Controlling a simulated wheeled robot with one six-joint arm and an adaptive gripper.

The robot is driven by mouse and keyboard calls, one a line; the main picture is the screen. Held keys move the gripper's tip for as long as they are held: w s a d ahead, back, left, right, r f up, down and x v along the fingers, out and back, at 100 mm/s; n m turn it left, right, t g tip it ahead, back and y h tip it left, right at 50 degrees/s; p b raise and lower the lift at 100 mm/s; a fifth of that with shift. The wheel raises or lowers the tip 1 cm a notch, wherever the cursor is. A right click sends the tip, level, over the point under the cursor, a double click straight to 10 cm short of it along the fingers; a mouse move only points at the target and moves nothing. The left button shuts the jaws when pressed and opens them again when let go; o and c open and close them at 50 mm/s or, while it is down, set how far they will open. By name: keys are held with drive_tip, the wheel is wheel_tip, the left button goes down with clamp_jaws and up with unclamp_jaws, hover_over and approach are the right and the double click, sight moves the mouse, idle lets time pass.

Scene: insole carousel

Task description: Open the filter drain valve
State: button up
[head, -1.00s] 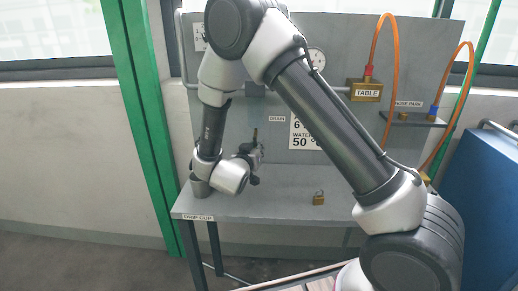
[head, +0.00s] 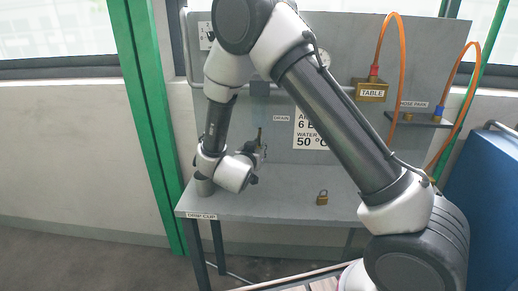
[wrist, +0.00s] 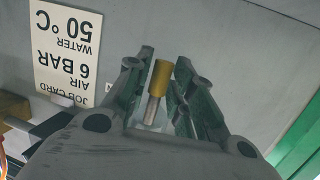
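A yellow-capped piece with a metal stem (wrist: 161,77) stands between the fingers of my gripper (wrist: 164,66) in the wrist view. It looks like the valve's handle. The fingertips are on either side of it; I cannot tell whether they touch it. In the head view my gripper (head: 256,166) is low in front of the grey board, just right of the drip cup and below the DRAIN label (head: 281,119). A dark upright part (head: 260,136) shows beside it. The valve body is mostly hidden by my wrist and gripper.
The drip cup (head: 203,186) stands at the table's left edge, close to my wrist. A brass padlock (head: 322,198) lies on the grey table (head: 280,207), with bare surface around it. Orange hoses (head: 403,70) hang at the right. A green post (head: 153,130) stands left.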

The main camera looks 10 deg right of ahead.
drive_tip(key=shift+o, duration=0.4)
drive_tip(key=v, duration=1.2)
drive_tip(key=w+r+y, duration=0.5)
drive_tip(key=s+d+r+n+g+y, duration=0.2)
drive_tip(key=d+r+n+g+y, duration=0.15)
drive_tip(key=r+y, duration=0.35)
drive_tip(key=s+d+r+n+g+h, duration=0.1)
drive_tip(key=s+d+r+g+h, duration=0.1)
drive_tip(key=s+d, duration=0.8)
drive_tip(key=s+d+r+n+g+h, duration=0.1)
drive_tip(key=s+d+r+g+h, duration=0.1)
drive_tip(key=s+d, duration=0.8)
drive_tip(key=s+r+g, duration=0.1)
drive_tip(key=s+g, duration=0.1)
drive_tip(key=s, duration=0.6)
